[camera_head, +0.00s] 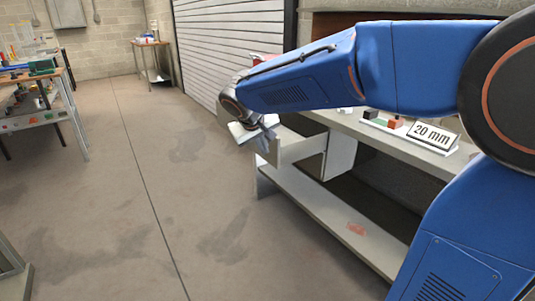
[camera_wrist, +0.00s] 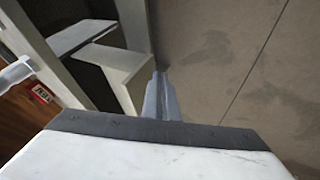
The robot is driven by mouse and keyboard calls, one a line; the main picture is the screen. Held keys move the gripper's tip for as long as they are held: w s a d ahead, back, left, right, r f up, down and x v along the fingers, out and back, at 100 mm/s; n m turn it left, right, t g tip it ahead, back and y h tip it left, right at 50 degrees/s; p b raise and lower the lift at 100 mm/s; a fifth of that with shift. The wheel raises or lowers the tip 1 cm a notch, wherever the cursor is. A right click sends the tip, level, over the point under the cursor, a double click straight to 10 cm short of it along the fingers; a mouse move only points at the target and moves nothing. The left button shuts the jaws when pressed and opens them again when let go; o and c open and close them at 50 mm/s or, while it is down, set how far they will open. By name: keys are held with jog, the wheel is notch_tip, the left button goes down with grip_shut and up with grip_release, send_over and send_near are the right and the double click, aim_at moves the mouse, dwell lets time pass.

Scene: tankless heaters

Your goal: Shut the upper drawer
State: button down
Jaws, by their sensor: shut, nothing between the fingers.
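The upper drawer (camera_head: 300,150) is a pale box pulled out from under the bench top, with its front panel towards the open floor. In the wrist view the pale drawer (camera_wrist: 120,65) shows left of centre, its dark inside partly visible. My gripper (camera_head: 268,137) is at the outer side of the drawer's front panel in the head view. In the wrist view my gripper (camera_wrist: 160,82) is shut and empty, with its fingertips close beside the drawer front. I cannot tell if they touch it. My wrist hides part of the drawer's far end.
The bench (camera_head: 395,140) carries a "20 mm" sign (camera_head: 433,134) and small coloured blocks (camera_head: 388,121). A lower shelf (camera_head: 330,220) runs beneath. A side table (camera_head: 150,62) stands far back and a workbench (camera_head: 45,110) at left. The middle floor is clear.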

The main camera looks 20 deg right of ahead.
aim_at(311, 138)
jog(key=w+a, duration=0.2)
jog(key=w, duration=0.2)
jog(key=shift+w+d+f, duration=1)
jog(key=shift+d+f, duration=0.15)
jog(key=shift+f, duration=0.2)
jog(key=shift+w+d+f, duration=1.05)
jog(key=shift+d+f, duration=0.1)
jog(key=shift+f, duration=0.25)
jog(key=shift+w+d+f, duration=1)
jog(key=shift+d+f, duration=0.15)
jog(key=shift+f, duration=0.2)
jog(key=w+d, duration=0.2)
jog(key=d, duration=0.5)
jog(key=w+d, duration=0.2)
jog(key=d, duration=0.5)
jog(key=w+d, duration=0.2)
jog(key=d, duration=0.5)
jog(key=shift+a, duration=0.1)
